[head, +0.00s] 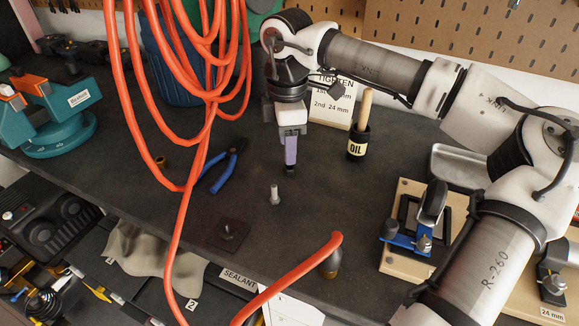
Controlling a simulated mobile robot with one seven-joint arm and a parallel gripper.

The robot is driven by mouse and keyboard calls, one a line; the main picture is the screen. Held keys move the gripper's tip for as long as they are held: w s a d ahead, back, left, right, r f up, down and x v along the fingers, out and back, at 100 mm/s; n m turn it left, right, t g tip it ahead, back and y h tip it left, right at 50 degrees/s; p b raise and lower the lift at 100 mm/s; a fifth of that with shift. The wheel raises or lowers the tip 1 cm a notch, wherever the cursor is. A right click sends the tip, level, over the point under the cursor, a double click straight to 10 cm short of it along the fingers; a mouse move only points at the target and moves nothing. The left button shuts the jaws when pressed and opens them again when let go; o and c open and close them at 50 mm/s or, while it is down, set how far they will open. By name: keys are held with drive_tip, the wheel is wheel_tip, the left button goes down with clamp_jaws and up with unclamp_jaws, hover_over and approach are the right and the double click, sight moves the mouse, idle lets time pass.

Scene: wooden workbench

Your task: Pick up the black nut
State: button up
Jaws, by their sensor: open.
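My gripper (290,168) points down over the middle of the dark bench top, its purple-grey finger seen edge-on. The gap between the fingers does not show. A small dark shape at its tip could be the fingertips or a black nut; I cannot tell which. A silver bolt (274,195) stands upright on the bench just in front and to the left of the gripper, apart from it. A small dark piece (228,232) sits on a black square plate (213,236) nearer the front edge; its exact form is too small to tell.
Red hoses (137,115) hang at left and cross the bench. Blue-handled pliers (222,172) and a brass nut (161,162) lie left. A wooden fixture (405,192) is at right, a teal vise (58,128) far left.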

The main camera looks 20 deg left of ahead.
sight(289, 167)
drive_tip(key=shift+d+f+p, duration=0.15)
drive_tip(key=shift+f+p, duration=0.85)
drive_tip(key=shift+f, duration=1.6)
clamp_jaws()
